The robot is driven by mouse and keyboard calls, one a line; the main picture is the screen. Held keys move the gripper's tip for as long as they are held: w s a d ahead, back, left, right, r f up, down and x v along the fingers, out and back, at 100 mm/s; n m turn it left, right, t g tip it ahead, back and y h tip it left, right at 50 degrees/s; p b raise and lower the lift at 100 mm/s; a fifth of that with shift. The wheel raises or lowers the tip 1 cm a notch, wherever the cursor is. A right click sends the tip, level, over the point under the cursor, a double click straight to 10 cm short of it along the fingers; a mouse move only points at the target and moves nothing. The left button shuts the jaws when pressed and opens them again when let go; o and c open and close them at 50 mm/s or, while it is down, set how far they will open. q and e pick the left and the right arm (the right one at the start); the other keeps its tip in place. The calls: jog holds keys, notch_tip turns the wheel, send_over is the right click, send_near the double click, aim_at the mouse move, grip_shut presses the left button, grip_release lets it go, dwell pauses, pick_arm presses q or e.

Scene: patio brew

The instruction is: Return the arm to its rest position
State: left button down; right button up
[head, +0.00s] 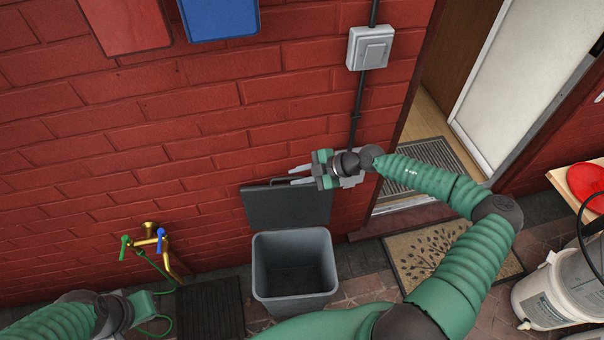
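My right arm reaches in from the bottom, bends at the right and extends back leftward in front of the brick wall. Its green and grey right gripper (292,176) is above the raised lid of a grey bin. My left arm shows only at the lower left corner. Its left gripper (146,306) is low, near the green hose and below the tap; its fingers are not clear.
The grey bin (262,282) is open and looks empty; its dark lid (286,208) stands up behind it. A brass tap (150,241) is on the wall at left. A switch box (369,48), doormat (418,255), white bucket (545,298) and table with a red plate (588,180) are to the right.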

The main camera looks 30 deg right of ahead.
jog(key=shift+s+d+r, duration=0.35)
jog(key=shift+s+r, duration=0.05)
jog(key=shift+r, duration=0.05)
jog(key=shift+d, duration=0.1)
